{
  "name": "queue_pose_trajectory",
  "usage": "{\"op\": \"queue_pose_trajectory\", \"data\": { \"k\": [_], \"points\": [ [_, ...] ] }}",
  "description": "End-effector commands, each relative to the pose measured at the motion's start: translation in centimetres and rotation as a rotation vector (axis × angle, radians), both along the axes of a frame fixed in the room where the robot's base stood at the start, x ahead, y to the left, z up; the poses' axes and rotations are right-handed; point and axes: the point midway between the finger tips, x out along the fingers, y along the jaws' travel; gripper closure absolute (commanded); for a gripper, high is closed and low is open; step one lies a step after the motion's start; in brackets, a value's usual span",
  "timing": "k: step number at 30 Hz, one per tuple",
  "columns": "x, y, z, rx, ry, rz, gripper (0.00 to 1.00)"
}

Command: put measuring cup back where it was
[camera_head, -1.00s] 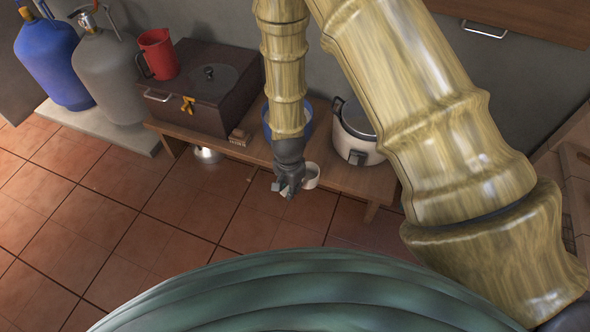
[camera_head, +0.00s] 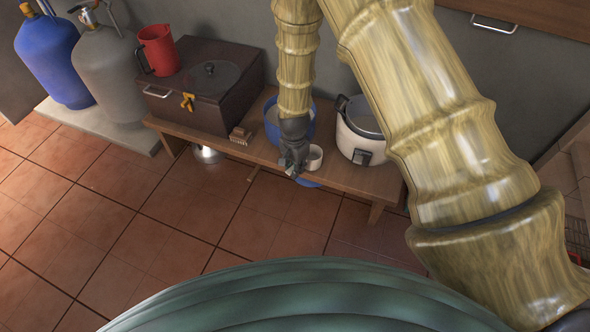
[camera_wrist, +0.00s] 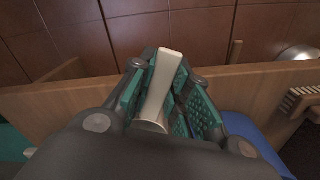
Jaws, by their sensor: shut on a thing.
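The measuring cup (camera_head: 315,157) is a small white cup, held just above the bench between the blue basin and the rice cooker. In the wrist view its pale handle (camera_wrist: 164,80) lies between my gripper's teal finger pads. My gripper (camera_head: 293,168) is shut on that handle, just left of the cup. In the wrist view the gripper (camera_wrist: 163,95) hides most of the cup's bowl.
The wooden bench (camera_head: 340,180) holds a dark box (camera_head: 222,102), a red jug (camera_head: 156,50), a brush (camera_head: 240,135), a blue basin (camera_head: 272,125) and a rice cooker (camera_head: 360,135). Gas cylinders (camera_head: 107,68) stand at left. The tiled floor in front is mostly clear.

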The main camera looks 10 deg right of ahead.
Motion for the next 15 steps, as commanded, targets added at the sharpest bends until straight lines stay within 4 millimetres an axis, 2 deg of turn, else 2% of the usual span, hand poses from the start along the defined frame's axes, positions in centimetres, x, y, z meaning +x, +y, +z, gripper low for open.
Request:
{"op": "queue_pose_trajectory", "data": {
  "k": [11,12,15],
  "points": [
    [0.03,0.01,-0.39,0.0,-0.001,0.001,1.0],
    [0.04,0.01,-0.43,0.0,-0.001,0.001,0.8],
    [0.05,0.0,-0.41,0.0,-0.001,0.001,0.62]
  ]
}}
